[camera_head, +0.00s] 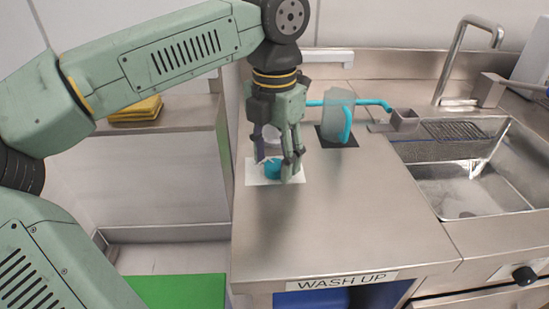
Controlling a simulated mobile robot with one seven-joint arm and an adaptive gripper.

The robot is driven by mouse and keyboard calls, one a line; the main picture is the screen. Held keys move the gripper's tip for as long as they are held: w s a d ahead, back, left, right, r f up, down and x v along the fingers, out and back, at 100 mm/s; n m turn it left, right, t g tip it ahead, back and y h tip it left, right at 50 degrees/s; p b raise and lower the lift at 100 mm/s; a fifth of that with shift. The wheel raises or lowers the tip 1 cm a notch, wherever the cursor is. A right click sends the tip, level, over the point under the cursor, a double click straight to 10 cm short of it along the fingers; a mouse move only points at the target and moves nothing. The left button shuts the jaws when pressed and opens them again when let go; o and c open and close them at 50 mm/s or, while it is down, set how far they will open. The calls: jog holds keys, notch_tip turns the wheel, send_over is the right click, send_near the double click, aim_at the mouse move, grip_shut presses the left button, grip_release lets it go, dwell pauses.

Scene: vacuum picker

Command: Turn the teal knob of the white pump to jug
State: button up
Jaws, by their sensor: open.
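The teal knob (272,168) is low on the white pump (271,134), over a white square mat (256,178) on the steel counter. My gripper (277,170) points down in front of the pump, with its fingers apart on either side of the knob. I cannot tell whether the fingers touch it. The gripper hides most of the pump and any marks by the knob. The jug (338,112), grey and translucent with a teal handle, stands on a dark mat (328,141) behind and to the right.
A teal pipe (372,102) runs behind the jug to a small grey cup-like part (404,119) by the sink (470,185). Yellow cloths (136,109) lie on the left shelf. The counter's front, above the WASH UP label (342,281), is clear.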

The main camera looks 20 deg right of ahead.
aim_at(275, 164)
notch_tip(275, 164, up, 11)
jog(key=shift+r, duration=0.15)
dwell(0.4)
